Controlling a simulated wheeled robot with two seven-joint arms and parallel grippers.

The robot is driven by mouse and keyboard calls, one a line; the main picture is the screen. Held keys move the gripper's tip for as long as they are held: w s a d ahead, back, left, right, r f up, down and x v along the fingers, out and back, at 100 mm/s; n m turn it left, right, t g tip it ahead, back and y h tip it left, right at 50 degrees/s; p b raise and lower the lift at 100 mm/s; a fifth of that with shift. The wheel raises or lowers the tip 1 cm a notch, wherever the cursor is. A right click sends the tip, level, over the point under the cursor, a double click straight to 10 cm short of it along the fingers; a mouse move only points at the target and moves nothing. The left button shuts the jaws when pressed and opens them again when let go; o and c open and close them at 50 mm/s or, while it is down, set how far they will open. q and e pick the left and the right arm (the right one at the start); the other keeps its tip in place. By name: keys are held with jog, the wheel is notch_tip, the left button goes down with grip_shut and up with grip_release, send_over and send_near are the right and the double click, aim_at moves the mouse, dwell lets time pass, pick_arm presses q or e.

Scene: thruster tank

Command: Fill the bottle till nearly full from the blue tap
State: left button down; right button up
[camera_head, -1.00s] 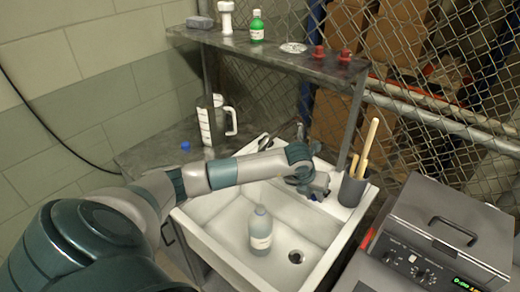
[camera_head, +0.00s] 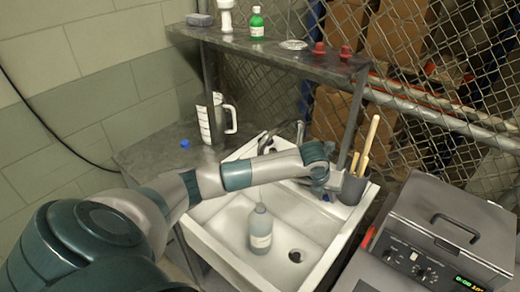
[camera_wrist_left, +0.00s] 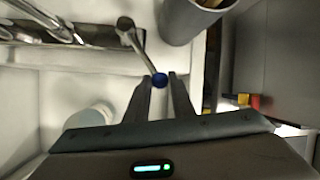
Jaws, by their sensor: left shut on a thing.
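A clear bottle with a white label (camera_head: 261,238) stands upright in the white sink (camera_head: 215,240), left of the drain. Its level is too small to read. My left gripper (camera_head: 320,188) is at the sink's back right rim, away from the bottle. In the left wrist view, its fingers (camera_wrist_left: 162,84) are shut on the blue tap knob (camera_wrist_left: 159,80), at the end of a grey lever (camera_wrist_left: 137,42). The bottle (camera_wrist_left: 90,117) shows partly behind the gripper there. A faint thin line shows above the bottle's neck; I cannot tell whether it is water. My right gripper is not in view.
A grey cup with wooden sticks (camera_head: 353,188) stands right beside my left gripper. A metal shelf (camera_head: 270,50) is above the sink. A measuring jug (camera_head: 224,118) stands at the back left. A lidded grey device (camera_head: 440,230) is at the right.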

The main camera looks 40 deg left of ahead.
pick_arm(q)
jog(key=shift+w+d+b, duration=0.5)
jog(key=shift+w+d, duration=0.5)
jog(key=shift+d, duration=0.25)
jog(key=shift+r, duration=0.1)
jog(key=shift+a, duration=0.15)
